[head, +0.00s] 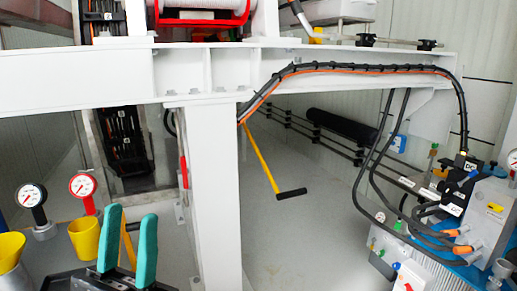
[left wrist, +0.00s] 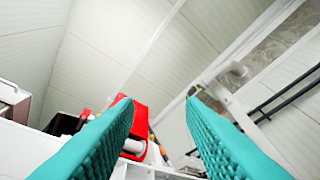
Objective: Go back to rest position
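My left gripper (head: 129,245) is at the lower left of the head view, with two teal fingers pointing up. The fingers are apart and nothing is between them. In the left wrist view its teal fingers (left wrist: 160,120) are also apart and empty, with a red part and pale wall panels beyond them. My right gripper does not show in either view.
A white steel frame (head: 209,190) stands close in front, with a beam across the top. Yellow cups (head: 84,238) and dial gauges (head: 31,196) are at the left. A pump unit with hoses (head: 490,215) is at the right.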

